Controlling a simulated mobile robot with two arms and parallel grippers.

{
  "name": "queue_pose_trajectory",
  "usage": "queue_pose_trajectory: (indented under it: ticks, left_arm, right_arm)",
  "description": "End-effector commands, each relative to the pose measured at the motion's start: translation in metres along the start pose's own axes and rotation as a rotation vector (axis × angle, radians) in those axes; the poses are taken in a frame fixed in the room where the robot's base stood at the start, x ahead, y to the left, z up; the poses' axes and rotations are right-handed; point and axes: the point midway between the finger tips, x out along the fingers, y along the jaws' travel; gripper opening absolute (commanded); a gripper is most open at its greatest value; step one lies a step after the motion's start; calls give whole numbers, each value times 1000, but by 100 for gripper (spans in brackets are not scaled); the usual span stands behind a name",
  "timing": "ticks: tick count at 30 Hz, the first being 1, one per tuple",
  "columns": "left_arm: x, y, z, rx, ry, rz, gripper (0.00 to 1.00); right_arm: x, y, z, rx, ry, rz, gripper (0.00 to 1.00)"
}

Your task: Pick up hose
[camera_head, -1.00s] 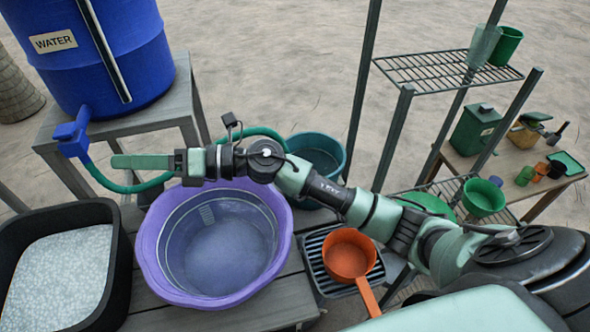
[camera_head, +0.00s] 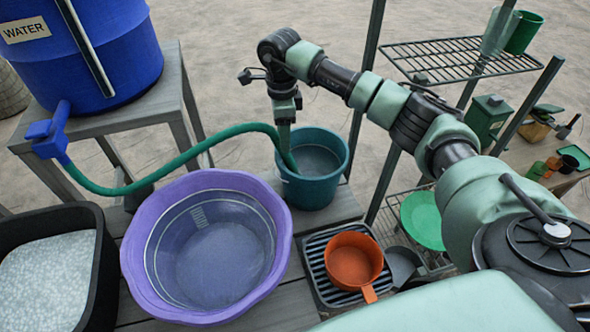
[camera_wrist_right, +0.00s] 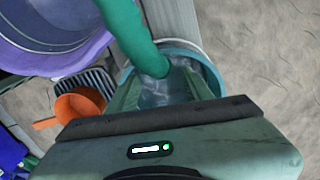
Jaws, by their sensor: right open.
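The green hose (camera_head: 200,152) runs from the blue tap of the water barrel, arches over behind the purple basin, and its free end hangs into the teal bucket (camera_head: 318,180). My right gripper (camera_head: 285,145) points down over the bucket's left side, right at the hose's end part. In the right wrist view the hose (camera_wrist_right: 130,32) comes in from the top and its end lies between the tips of my open fingers (camera_wrist_right: 162,75); I cannot tell whether they touch it. My left gripper is not in view.
The purple basin (camera_head: 137,255) with water stands in front of the hose. A black tub (camera_head: 103,265) is at the left, an orange scoop (camera_head: 352,262) on a rack at the right. The blue barrel (camera_head: 95,60) stands on a table behind. A wire shelf (camera_head: 440,55) is at the back right.

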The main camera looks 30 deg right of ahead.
Motion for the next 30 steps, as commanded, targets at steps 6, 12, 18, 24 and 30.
queue_pose_trajectory:
  ticks: [6, 12, 18, 24, 30]
  left_arm:
    - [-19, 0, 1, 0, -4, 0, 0]
    - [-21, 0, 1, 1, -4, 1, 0]
    - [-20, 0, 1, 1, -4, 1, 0]
    - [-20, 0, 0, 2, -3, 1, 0]
    - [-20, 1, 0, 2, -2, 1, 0]
  right_arm:
    - [31, -3, -1, 1, -1, 4, 51]
    - [44, -4, -1, 0, -2, 0, 51]
    - [44, -4, -1, 0, -2, -1, 42]
    - [44, -4, -1, 0, -2, 0, 0]
    - [44, -4, -1, 0, -3, -1, 0]
